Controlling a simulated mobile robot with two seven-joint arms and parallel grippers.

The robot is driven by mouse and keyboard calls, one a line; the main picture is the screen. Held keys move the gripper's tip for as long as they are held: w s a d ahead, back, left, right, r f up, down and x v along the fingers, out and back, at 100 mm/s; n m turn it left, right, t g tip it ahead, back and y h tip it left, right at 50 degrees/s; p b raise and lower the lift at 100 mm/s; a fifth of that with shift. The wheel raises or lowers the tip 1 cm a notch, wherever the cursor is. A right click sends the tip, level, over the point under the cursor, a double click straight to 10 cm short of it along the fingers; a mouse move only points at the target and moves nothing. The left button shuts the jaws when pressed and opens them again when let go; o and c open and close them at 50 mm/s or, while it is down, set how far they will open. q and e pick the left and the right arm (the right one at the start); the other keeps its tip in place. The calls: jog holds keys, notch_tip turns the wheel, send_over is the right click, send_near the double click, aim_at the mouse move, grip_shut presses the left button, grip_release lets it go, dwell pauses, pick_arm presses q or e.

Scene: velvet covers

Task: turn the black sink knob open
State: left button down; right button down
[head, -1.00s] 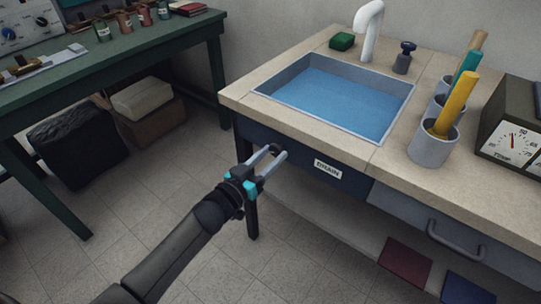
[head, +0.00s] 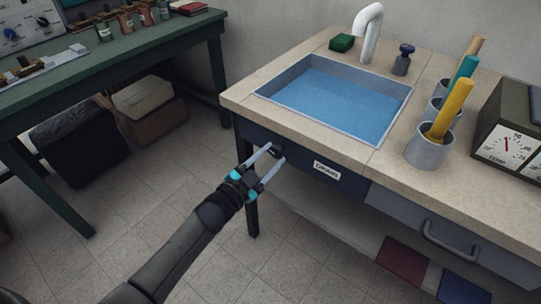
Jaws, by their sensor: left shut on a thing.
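The black sink knob (head: 276,151) is on the dark blue front panel of the sink bench, left of the DRAIN label (head: 327,171). My left gripper (head: 275,154) reaches it from the lower left, with one finger on each side, and is shut on it. The fingers hide part of the knob, so its exact angle is hard to tell. The sink basin (head: 291,76) above holds blue water. My right gripper is out of view.
A white faucet (head: 369,35) and a dark blue-topped tap (head: 402,60) stand behind the basin. Grey cups (head: 430,153) and a gauge box (head: 507,140) are on the right. A green bench (head: 130,55) stands at the left.

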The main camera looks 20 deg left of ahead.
pick_arm(q)
jog(key=m, duration=0.5)
jog(key=shift+m, duration=2.1)
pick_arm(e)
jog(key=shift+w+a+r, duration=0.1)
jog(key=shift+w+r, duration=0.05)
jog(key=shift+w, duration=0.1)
pick_arm(q)
jog(key=shift+c, duration=1.7)
grip_release()
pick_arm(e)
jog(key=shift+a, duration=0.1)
